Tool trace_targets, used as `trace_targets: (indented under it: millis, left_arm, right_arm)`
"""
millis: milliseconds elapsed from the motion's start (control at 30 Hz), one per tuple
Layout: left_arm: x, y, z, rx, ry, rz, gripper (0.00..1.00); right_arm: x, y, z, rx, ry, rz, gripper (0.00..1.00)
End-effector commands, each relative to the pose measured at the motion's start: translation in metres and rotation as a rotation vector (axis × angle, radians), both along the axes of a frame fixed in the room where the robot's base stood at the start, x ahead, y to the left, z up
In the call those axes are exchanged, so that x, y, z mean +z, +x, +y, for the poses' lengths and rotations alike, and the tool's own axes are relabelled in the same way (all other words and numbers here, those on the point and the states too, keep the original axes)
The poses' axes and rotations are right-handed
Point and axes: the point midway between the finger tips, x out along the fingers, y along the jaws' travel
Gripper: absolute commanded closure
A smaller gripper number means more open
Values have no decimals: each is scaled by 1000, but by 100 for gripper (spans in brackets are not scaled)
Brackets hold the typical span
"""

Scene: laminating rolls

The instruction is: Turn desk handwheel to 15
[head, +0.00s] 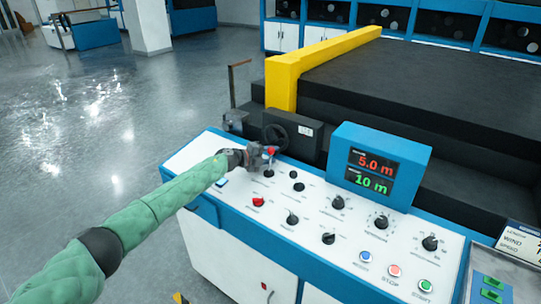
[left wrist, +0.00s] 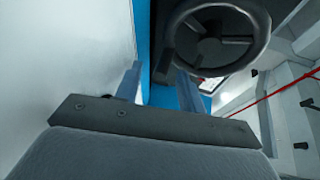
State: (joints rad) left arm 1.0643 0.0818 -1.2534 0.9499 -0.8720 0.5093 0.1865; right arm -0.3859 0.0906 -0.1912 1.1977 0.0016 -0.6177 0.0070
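The desk handwheel (head: 275,137) is a dark spoked wheel on a dark box at the far left end of the control desk. It also shows large in the left wrist view (left wrist: 212,40), partly cut off by the top edge. My left gripper (head: 263,156) is just in front of and below the wheel, over the desk top. In the left wrist view its two fingers (left wrist: 158,78) are apart with nothing between them; the right finger lies close to the wheel's rim. Whether it touches cannot be told. The desk display (head: 375,172) reads 5.0 m in red and 10 m in green. My right gripper is out of view.
The white desk panel (head: 230,161) carries several black knobs, a red switch (head: 258,202) and coloured buttons along its front. A yellow bar (head: 315,65) and a wide black machine bed (head: 420,85) stand behind. Open floor lies to the left.

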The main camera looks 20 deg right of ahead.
Motion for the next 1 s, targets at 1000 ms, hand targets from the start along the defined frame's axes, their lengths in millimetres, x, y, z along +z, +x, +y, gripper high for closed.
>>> trace_targets:
  millis: [1000]
  left_arm:
    - [-1, 15, 12, 0, 268, -343, 100]
  right_arm:
    - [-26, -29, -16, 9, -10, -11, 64]
